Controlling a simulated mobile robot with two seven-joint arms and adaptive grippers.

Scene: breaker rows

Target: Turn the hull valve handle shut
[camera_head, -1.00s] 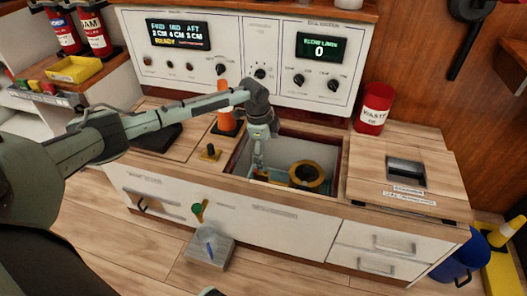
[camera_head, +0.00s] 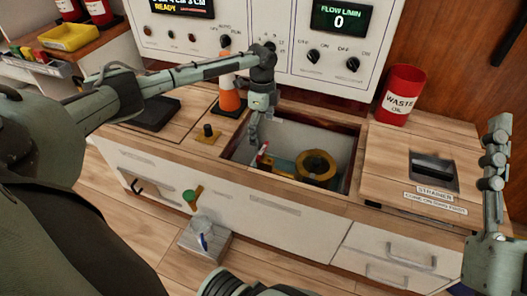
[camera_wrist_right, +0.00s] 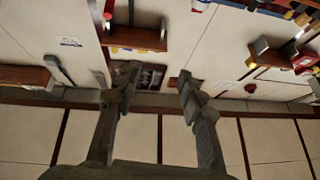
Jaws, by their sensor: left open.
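In the head view, a square opening (camera_head: 342,170) in the wooden counter holds a yellow ring (camera_head: 316,165) and a small red part (camera_head: 263,151). The red part looks like a handle, but I cannot tell for sure that it is the hull valve handle. My left gripper (camera_head: 257,139) is open and points down into the opening's left side, just above or beside the red part. Whether they touch is unclear. My right gripper (camera_wrist_right: 158,76) is open and empty in the right wrist view, its two fingers well apart.
A red waste oil bin (camera_head: 400,95) is at the back right. A strainer hatch (camera_head: 433,172) lies right of the opening. A control panel (camera_head: 290,38) rises behind.

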